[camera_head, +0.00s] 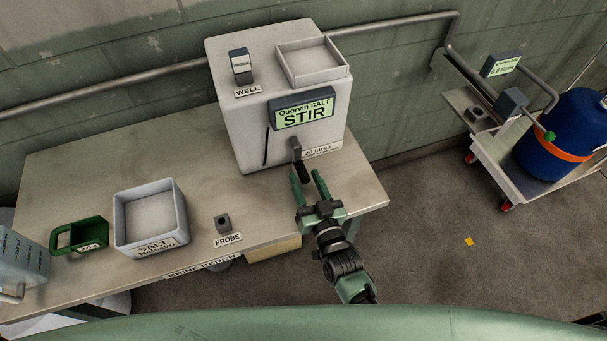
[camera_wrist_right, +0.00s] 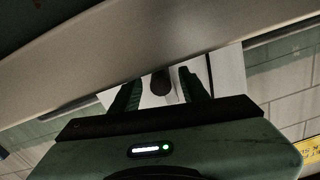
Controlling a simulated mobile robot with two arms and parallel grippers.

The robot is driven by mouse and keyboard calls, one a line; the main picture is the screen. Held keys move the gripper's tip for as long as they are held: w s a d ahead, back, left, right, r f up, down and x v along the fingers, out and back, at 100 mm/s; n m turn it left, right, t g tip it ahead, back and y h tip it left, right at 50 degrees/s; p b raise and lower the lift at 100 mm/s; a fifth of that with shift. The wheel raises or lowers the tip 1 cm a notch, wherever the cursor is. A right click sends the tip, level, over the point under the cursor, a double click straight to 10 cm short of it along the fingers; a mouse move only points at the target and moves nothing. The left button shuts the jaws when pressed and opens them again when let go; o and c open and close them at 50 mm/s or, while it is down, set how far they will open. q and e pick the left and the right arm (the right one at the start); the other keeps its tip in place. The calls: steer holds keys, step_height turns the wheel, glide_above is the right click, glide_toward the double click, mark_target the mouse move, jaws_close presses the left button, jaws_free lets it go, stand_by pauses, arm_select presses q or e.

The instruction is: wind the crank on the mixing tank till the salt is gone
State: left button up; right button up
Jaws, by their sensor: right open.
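The mixing tank (camera_head: 235,110) is a white box at the back right of the bench, with a lit display (camera_head: 304,113) reading "Quorvin SALT STIR". A small dark crank (camera_head: 297,152) sticks out low on its front, above the bench edge. My right gripper (camera_head: 309,177) is open, its two green fingers pointing at the crank from just in front. In the right wrist view the dark round crank handle (camera_wrist_right: 160,82) shows between the open fingers (camera_wrist_right: 158,92); I cannot tell whether they touch it. My left gripper is not in view.
On the bench (camera_head: 80,175) stand a white salt bin (camera_head: 121,222), a green scoop (camera_head: 73,236), a probe holder (camera_head: 223,222) and a clear jug (camera_head: 22,262). A well (camera_head: 240,65) and an open tray (camera_head: 312,62) top the tank. A blue drum (camera_head: 561,130) stands on a cart at right.

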steer(key=v, duration=0.5)
steer(key=shift+s+d+b, duration=0.1)
steer(key=shift+s+b, duration=0.2)
steer(key=shift+b, duration=0.05)
steer(key=shift+f, duration=0.1)
